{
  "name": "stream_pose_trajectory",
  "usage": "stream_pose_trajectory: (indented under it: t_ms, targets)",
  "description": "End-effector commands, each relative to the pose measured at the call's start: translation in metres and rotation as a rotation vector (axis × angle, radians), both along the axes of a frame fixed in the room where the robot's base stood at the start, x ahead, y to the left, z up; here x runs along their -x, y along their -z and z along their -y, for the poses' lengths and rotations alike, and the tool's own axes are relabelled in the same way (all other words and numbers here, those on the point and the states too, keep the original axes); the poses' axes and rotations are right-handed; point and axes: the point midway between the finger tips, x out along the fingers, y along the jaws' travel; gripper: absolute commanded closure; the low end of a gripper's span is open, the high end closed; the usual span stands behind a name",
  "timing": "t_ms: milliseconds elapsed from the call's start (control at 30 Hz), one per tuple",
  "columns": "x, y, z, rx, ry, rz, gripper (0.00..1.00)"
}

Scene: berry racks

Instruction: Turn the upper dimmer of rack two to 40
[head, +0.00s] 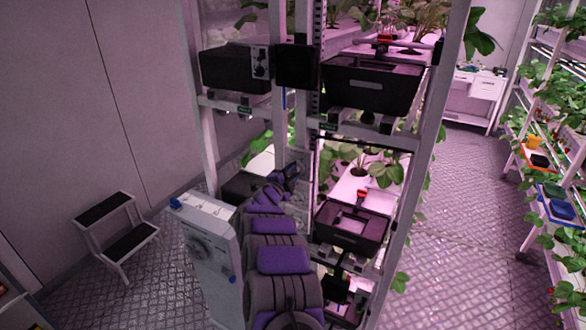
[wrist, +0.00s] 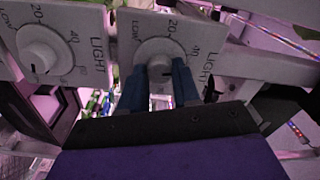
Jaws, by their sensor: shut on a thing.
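In the wrist view, a white dimmer panel (wrist: 203,35) marked LOW, 20, 40 and LIGHT is straight ahead. Its round pale knob (wrist: 159,54) sits between the two blue fingers of my gripper (wrist: 158,82), which is shut on it. The fingers hide the knob's lower sides, and I cannot read its setting. A second LIGHT dimmer panel (wrist: 85,22) is at the left, with its white knob (wrist: 38,52) untouched. In the head view, my gripper (head: 289,172) reaches the rack post below the upper black boxes; the held knob cannot be made out there.
The rack (head: 436,100) holds black bins (head: 372,88) and (head: 352,232) close around my arm. A white unit with a dial (head: 205,250) stands left of my arm. A step stool (head: 117,232) is on the left floor. The right aisle floor is clear.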

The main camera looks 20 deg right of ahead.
Motion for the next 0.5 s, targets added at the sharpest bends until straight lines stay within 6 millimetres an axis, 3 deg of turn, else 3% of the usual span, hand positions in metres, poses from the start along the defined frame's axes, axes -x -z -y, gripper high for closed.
stream_pose_trajectory:
  t_ms: [500]
  targets:
    - [0.0006,0.009,-0.0022,0.158,-0.006,-0.228,0.99]
